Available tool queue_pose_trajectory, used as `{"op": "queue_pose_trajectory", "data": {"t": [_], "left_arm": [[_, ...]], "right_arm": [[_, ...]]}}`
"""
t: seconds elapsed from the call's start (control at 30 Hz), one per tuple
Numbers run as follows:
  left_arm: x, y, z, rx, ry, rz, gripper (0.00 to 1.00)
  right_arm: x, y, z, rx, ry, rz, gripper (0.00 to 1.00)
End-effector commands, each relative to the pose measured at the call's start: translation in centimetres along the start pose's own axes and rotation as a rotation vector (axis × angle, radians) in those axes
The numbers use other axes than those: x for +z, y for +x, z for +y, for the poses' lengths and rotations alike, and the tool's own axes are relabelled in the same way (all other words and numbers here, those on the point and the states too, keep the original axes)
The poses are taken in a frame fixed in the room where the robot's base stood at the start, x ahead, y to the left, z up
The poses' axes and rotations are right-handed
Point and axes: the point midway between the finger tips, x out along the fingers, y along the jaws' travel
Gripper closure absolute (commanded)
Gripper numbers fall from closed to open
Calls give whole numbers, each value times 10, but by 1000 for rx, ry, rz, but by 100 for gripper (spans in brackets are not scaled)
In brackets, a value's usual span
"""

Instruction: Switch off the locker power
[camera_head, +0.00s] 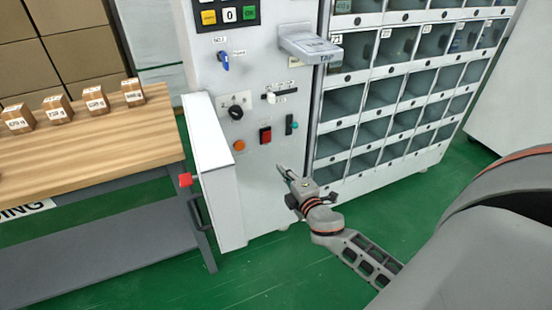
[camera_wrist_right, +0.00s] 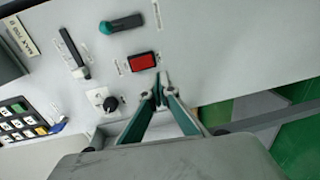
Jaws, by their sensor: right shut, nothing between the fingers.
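The white locker (camera_head: 215,105) stands upright with a control panel on its left part. The panel has a red rectangular switch (camera_head: 265,135), a black rotary knob (camera_head: 235,112), an orange round button (camera_head: 239,146), a teal handle (camera_head: 291,124), a small lever (camera_head: 271,97) and a blue switch (camera_head: 223,60). My right gripper (camera_head: 284,171) is shut and empty, below and slightly right of the red switch. In the right wrist view its fingertips (camera_wrist_right: 161,88) are close beside the red switch (camera_wrist_right: 143,62); contact cannot be told. The black knob (camera_wrist_right: 110,103) also shows there. My left gripper is out of view.
A keypad (camera_head: 226,13) is at the panel top, and a grey tap reader (camera_head: 310,46) juts out. Locker compartments (camera_head: 380,100) lie to the right. A wooden table (camera_head: 90,137) with several small boxes stands left, beside a white side panel (camera_head: 212,135). Green floor (camera_head: 130,260) is clear in front.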

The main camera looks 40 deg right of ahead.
Motion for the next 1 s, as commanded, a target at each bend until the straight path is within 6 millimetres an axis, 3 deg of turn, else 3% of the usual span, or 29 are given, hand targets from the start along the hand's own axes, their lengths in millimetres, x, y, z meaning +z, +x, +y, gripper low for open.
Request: {"op": "queue_pose_trajectory", "data": {"t": [0.1,0.23,0.87,1.0], "left_arm": [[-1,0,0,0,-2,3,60],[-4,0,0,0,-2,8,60],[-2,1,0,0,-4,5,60],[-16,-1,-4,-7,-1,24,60]], "right_arm": [[0,-18,-7,-3,1,-1,100],[0,-28,-9,-2,0,-1,100],[0,-31,-8,1,0,-1,100],[-7,-41,-8,-22,55,12,100]]}}
